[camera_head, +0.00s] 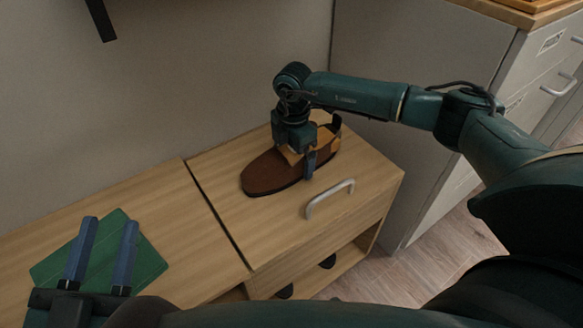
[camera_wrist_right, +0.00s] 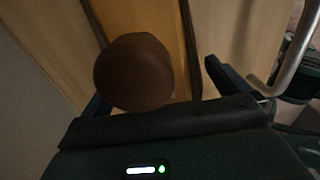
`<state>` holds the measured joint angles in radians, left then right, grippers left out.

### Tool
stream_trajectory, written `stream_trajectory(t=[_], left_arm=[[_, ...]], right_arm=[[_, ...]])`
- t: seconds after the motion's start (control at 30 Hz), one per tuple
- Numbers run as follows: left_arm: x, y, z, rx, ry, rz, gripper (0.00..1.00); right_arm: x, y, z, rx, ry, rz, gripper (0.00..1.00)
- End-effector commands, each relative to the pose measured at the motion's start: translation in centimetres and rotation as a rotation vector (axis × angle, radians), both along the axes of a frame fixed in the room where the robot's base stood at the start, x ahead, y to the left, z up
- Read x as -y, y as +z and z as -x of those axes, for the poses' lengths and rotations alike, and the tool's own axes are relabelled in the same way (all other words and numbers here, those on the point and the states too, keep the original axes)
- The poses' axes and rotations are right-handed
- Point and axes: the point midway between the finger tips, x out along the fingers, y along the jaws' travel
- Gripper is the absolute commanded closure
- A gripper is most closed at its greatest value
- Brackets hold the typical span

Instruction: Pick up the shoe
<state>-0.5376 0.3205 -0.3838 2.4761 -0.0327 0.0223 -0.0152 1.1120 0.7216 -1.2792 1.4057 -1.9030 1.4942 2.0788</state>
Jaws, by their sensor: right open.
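The brown shoe (camera_head: 268,174) lies on the right part of the wooden cabinet top (camera_head: 225,165), its rounded end toward the left. My right gripper (camera_head: 300,163) is over the shoe's middle, pointing down. One finger shows on the near side of the shoe; the far finger is hidden. In the right wrist view the shoe (camera_wrist_right: 135,72) shows between the open fingers of my right gripper (camera_wrist_right: 155,90); I cannot tell whether they touch it. My left gripper (camera_head: 103,255) is open and empty at the lower left, in front of a green flat item.
The green flat item (camera_head: 146,262) lies on the cabinet's left part. A pale metal handle (camera_head: 330,198) stands near the front edge, close to the shoe. A grey drawer unit (camera_head: 430,100) rises at the right. Dark items sit on the open shelf below.

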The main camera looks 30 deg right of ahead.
Motion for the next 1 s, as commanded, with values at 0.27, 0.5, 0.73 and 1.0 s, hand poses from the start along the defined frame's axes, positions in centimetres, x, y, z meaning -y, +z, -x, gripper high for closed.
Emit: stream_trajectory(t=[0.27, 0.5, 0.73, 1.0], left_arm=[[-0.02, -0.06, 0.01, -0.004, 0.001, -0.002, 0.64], [-0.05, -0.07, 0.01, -0.003, 0.002, -0.002, 0.64], [-0.07, -0.13, 0.01, -0.005, 0.003, -0.003, 0.64], [-0.07, -0.22, -0.02, -0.007, 0.004, -0.003, 0.64]], right_arm=[[0.00, 0.13, -0.03, 0.001, 0.000, 0.000, 0.09], [-0.01, 0.14, -0.04, 0.001, 0.000, 0.000, 0.29], [-0.01, 0.15, -0.04, 0.001, 0.000, 0.000, 0.47], [-0.03, 0.30, -0.12, 0.004, 0.000, -0.002, 0.56]])
